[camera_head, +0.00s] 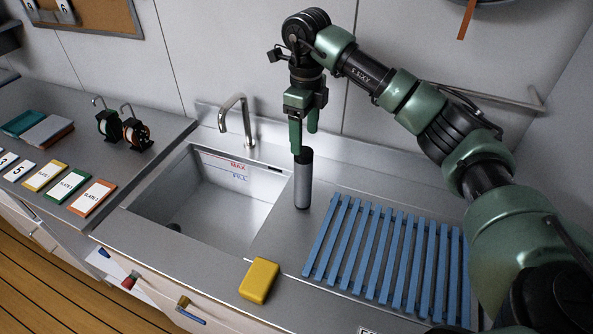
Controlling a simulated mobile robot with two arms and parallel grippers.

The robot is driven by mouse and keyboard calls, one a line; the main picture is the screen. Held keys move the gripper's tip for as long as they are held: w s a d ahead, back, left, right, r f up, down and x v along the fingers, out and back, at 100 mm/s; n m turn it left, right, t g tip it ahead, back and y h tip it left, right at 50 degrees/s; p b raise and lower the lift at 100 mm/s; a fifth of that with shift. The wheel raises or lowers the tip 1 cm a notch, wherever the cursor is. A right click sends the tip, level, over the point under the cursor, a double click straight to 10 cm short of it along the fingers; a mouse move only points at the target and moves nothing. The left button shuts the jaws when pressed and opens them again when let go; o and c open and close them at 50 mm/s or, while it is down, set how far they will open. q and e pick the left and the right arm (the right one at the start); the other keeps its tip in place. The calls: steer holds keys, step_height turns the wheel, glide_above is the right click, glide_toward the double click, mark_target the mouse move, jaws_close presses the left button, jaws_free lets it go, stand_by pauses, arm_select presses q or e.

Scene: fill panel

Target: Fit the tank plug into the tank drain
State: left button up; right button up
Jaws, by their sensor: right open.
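The sink tank (225,205) is a steel basin with MAX and FILL marks on its back wall. A dark round spot (174,227) on its floor at the near left looks like the drain. A grey cylinder with a dark top (303,182) stands upright on the counter just right of the basin; I cannot tell for sure whether it is the tank plug. My right gripper (304,138) points down at the cylinder's top, its green fingers open. One fingertip overlaps the top in the picture; contact cannot be told. My left gripper is not in view.
A faucet (237,120) rises behind the basin. A yellow sponge-like block (259,281) lies at the front edge. A blue slatted rack (388,255) covers the right counter. Coloured cards (92,198) and two small reels (135,134) are on the left counter.

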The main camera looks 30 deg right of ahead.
mark_target(304, 152)
steer(key=f, duration=0.1)
steer(key=s+f+p, duration=0.1)
steer(key=f+p, duration=0.1)
steer(key=shift+s+a+f, duration=0.25)
step_height(304, 152, down, 3)
steer(key=shift+w+a+r+p, duration=0.1)
steer(key=shift+r+p, duration=0.05)
steer(key=shift+p, duration=0.4)
steer(key=shift+w+f, duration=0.1)
steer(key=shift+f, duration=0.4)
steer(key=shift+c, duration=0.3)
jaws_close()
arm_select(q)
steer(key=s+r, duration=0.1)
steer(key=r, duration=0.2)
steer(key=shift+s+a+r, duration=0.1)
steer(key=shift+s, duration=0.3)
